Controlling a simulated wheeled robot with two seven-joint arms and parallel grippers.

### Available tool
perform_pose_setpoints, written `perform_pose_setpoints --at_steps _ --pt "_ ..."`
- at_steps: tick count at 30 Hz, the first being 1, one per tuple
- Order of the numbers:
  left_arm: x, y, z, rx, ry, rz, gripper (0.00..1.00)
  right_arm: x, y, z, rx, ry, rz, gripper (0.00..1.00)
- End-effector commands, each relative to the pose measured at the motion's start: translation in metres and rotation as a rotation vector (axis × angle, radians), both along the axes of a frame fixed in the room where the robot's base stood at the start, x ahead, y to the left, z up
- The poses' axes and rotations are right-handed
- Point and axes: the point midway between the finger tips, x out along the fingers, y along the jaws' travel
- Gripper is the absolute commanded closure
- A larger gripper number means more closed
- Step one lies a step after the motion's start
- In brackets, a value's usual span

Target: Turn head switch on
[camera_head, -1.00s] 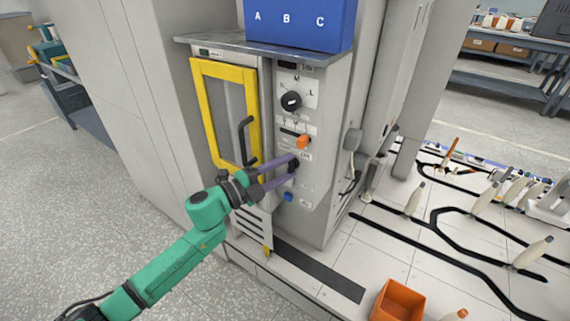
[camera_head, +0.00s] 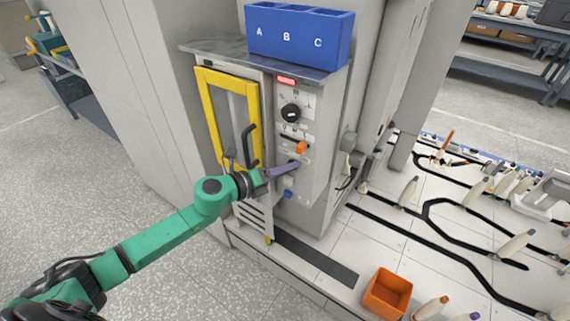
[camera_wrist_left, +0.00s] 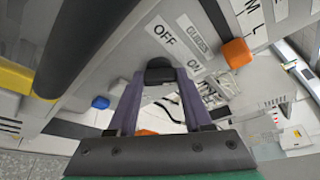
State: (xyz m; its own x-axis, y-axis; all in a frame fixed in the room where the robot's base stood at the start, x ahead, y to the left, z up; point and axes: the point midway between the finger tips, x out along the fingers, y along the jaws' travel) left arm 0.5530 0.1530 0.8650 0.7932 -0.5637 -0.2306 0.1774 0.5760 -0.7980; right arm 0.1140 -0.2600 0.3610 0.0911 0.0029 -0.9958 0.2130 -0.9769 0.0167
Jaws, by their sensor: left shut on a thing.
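The head switch shows as a small black knob (camera_wrist_left: 160,70) on the grey machine panel in the left wrist view. An OFF label (camera_wrist_left: 163,33) and an ON label (camera_wrist_left: 193,66) are beside it. My left gripper (camera_wrist_left: 159,84) is shut on this knob, one purple finger on each side. In the head view my left gripper (camera_head: 297,164) reaches the panel below the orange lever (camera_head: 301,148), its fingers overlapping and covering most of the knob. A small display (camera_head: 286,80) at the panel's top glows red. My right gripper is not in view.
A yellow-framed door (camera_head: 207,115) with a black handle (camera_head: 249,146) is left of the panel. A black dial (camera_head: 291,113) is above the lever and a blue button (camera_head: 288,194) below. A blue A-B-C bin (camera_head: 300,38) stands on top. An orange box (camera_head: 387,294) stands at lower right.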

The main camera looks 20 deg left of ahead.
Motion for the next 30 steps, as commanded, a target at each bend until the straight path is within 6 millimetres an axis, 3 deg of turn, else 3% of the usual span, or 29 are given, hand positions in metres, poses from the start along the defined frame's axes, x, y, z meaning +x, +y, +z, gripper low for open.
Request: perform_pose_setpoints --at_steps 20,21,22,30 --pt "-0.0004 -0.0002 -0.0013 0.068 -0.020 -0.002 1.00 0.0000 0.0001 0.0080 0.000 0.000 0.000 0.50" --pt "-0.0005 -0.0002 -0.0013 0.067 -0.018 -0.001 0.35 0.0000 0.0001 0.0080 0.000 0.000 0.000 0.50" --pt "-0.0004 -0.0002 -0.0011 0.067 -0.019 -0.001 0.23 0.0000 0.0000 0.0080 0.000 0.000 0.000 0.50" --pt "-0.0002 -0.0003 -0.0004 0.065 -0.019 -0.001 0.20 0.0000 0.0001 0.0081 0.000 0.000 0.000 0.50"
